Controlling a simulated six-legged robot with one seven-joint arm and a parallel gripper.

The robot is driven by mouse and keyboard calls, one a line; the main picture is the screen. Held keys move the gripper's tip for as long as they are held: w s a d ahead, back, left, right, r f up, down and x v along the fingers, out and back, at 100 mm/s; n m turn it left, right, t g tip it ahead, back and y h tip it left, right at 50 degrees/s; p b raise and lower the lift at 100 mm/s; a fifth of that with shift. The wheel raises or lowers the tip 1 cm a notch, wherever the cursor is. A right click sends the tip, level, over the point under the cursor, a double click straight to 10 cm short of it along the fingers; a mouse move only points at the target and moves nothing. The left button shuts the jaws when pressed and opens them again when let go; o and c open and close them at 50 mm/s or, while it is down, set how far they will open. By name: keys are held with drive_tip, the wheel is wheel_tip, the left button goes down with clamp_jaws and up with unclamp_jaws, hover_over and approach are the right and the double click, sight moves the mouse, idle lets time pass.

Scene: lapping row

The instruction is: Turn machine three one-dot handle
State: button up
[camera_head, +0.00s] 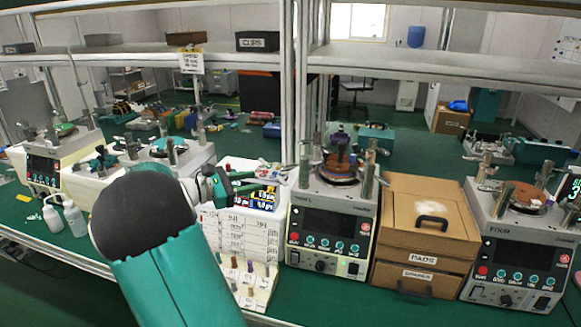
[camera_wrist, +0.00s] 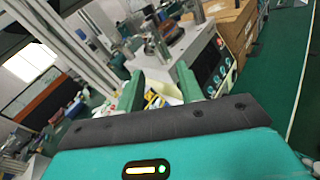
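Machine three (camera_head: 333,215), a pale lapping machine with a dark front panel, stands in the middle of the bench. On its top are a round brown plate (camera_head: 342,167) and several upright metal posts with knobs. I cannot make out dots on any handle. My gripper (camera_head: 243,182) is left of this machine, in front of a small display unit, apart from the machine. In the wrist view, my gripper's two green fingers (camera_wrist: 158,88) are spread with nothing between them. A machine with a brown plate, apparently machine three (camera_wrist: 195,55), shows beyond them, tilted in the picture.
A brown drawer box (camera_head: 425,228) stands right of machine three, with machine four (camera_head: 520,240) beyond. The display unit (camera_head: 250,222) and a small peg rack (camera_head: 250,285) are left. Two white bottles (camera_head: 64,217) stand far left. A metal upright (camera_head: 297,80) rises behind.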

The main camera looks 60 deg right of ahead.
sight(292, 167)
drive_tip(key=shift+n+g+h, duration=0.3)
drive_tip(key=shift+h, duration=0.1)
drive_tip(key=x, duration=1)
drive_tip(key=w+x, duration=0.1)
drive_tip(key=x, duration=0.3)
drive_tip(key=shift+s+d+r, duration=0.1)
drive_tip(key=shift+s+d, duration=0.15)
drive_tip(key=shift+d, duration=0.45)
clamp_jaws()
